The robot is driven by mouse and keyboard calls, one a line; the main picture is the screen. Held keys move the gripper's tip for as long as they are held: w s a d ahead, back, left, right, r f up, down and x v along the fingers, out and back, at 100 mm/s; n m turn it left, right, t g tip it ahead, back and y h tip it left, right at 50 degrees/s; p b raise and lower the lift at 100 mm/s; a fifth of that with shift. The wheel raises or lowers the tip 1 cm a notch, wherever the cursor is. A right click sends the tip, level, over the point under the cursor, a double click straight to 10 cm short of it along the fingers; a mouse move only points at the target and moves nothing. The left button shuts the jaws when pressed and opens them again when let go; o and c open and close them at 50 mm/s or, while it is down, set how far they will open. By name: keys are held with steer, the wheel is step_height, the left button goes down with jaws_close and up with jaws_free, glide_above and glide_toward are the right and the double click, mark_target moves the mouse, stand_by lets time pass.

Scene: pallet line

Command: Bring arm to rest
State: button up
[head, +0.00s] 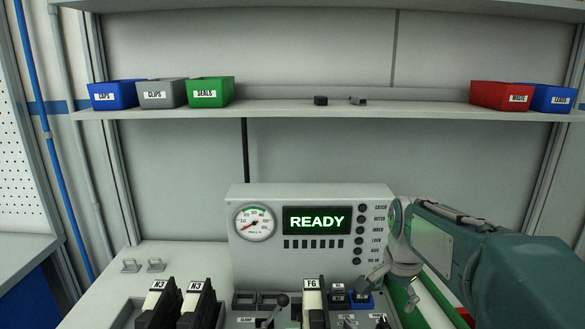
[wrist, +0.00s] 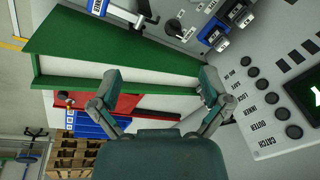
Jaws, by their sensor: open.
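My teal arm (head: 480,258) reaches in from the right edge of the head view, over the right side of the console. My gripper (head: 393,287) hangs at its end, beside the lower right corner of the grey panel (head: 310,255). In the wrist view my gripper (wrist: 161,84) has its two fingers spread wide with nothing between them. Behind them is a white surface with a broad green edge (wrist: 110,55). I cannot tell whether a finger touches the console.
The panel's screen (head: 317,220) reads READY, beside a round gauge (head: 255,222). Levers, including F6 (head: 313,295), stand in front. A shelf (head: 285,110) above holds labelled bins, including the green SEALS bin (head: 211,92). The wrist view shows wooden pallets (wrist: 75,155).

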steer(key=s+a+n+t, duration=0.1)
steer(key=s+n, duration=0.4)
steer(key=s, duration=0.5)
steer(key=s+a+n+t, duration=0.2)
steer(key=s+n, duration=0.4)
steer(key=s, duration=0.4)
steer(key=shift+s+a+t, duration=0.25)
steer(key=shift+a+t, duration=0.05)
steer(key=shift+a, duration=0.4)
steer(key=shift+r, duration=0.1)
